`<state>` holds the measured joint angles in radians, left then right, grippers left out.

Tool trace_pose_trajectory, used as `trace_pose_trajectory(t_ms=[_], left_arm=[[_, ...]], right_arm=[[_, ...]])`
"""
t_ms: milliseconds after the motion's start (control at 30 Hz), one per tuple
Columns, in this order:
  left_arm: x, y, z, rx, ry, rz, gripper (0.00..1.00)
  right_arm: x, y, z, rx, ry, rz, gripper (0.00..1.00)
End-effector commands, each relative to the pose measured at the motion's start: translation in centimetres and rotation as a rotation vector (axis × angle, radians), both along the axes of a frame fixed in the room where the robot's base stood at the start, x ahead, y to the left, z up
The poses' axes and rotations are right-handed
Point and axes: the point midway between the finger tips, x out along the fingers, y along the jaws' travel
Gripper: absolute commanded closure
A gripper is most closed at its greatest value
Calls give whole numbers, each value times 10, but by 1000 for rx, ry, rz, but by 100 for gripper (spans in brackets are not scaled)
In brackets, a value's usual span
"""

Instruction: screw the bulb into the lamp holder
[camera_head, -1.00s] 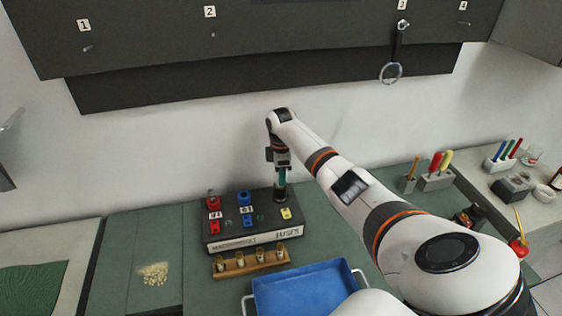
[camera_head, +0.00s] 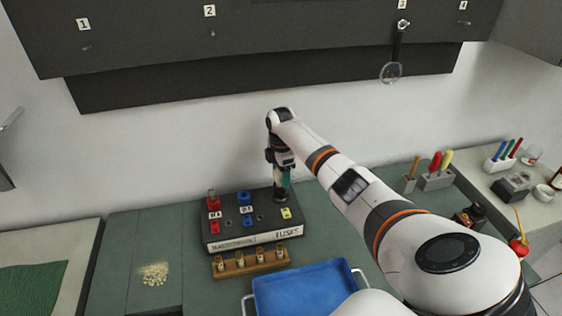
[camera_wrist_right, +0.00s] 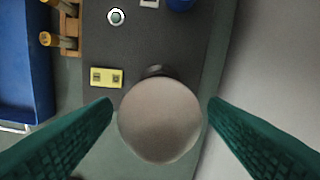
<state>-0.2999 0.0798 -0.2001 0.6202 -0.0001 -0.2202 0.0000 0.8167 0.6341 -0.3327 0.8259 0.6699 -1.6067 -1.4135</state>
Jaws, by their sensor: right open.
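The bulb (camera_wrist_right: 160,122) is a pale, round globe in the middle of the right wrist view. A dark round piece (camera_wrist_right: 155,71), probably the lamp holder, shows just behind its edge on the dark fuse box. The globe hides the bulb's base, so I cannot tell how it sits in the holder. My right gripper (camera_wrist_right: 160,112) is open, with a green finger on each side of the globe and small gaps visible. In the head view the right gripper (camera_head: 284,182) points down at the box's back right corner and hides the bulb. My left gripper is not in view.
The fuse box (camera_head: 240,239) carries red, blue and yellow plugs. A wooden fuse rack (camera_head: 238,269) and a blue tray (camera_head: 305,290) lie in front of it. The wall is close behind. The bench left of the box is mostly clear, with a pile of crumbs (camera_head: 153,273).

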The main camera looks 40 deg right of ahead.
Motion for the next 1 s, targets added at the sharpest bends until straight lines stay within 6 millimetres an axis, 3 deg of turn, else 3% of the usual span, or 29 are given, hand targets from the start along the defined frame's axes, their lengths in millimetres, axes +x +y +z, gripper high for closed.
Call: trace_pose_trajectory(t_ms=[1000], left_arm=[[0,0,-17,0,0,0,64]], right_arm=[[2,0,-1,-1,-1,863,32]])
